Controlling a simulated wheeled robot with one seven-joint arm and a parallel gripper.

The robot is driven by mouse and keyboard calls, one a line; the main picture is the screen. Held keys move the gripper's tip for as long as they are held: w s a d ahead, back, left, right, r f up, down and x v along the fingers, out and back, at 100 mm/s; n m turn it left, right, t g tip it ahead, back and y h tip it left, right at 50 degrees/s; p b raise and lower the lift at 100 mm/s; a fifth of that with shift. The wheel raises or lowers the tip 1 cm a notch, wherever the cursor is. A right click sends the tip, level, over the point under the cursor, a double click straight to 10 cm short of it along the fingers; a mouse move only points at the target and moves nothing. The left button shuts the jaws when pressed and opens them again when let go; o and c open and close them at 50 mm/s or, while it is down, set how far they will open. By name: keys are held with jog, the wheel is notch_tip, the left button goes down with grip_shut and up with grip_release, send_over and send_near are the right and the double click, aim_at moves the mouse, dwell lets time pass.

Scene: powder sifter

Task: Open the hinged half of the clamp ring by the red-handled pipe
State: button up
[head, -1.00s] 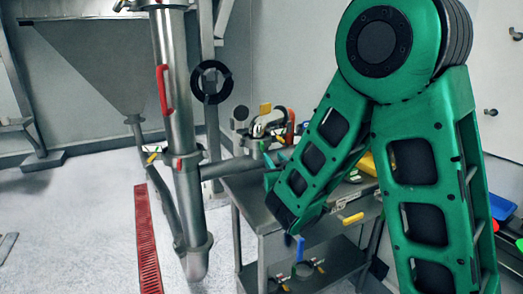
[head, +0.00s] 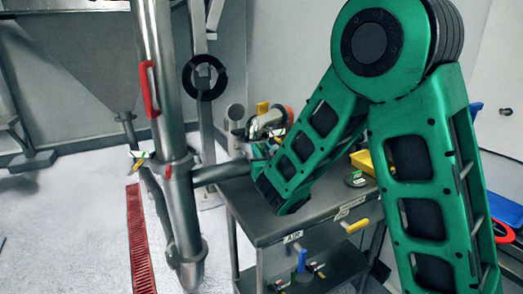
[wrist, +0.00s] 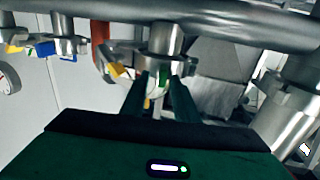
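The steel pipe (head: 160,60) with a red handle (head: 149,88) stands left of centre in the head view. A clamp collar (head: 178,163) sits around it at a side pipe, with a small yellow and green part (head: 139,157) beside it. A black ring (head: 204,78) stands behind the pipe; I cannot tell where its hinge is. In the wrist view, my gripper (wrist: 160,98) has two dark green fingers apart, pointing at a steel collar (wrist: 165,66). A small green part shows between them; contact is unclear.
A wide bar (wrist: 230,30) crosses the top of the wrist view; another steel collar (wrist: 287,95) is at right. Floor around the red drain grate (head: 140,240) is clear.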

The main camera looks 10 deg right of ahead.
jog(key=shift+a, duration=0.1)
grip_shut()
dwell(1.3)
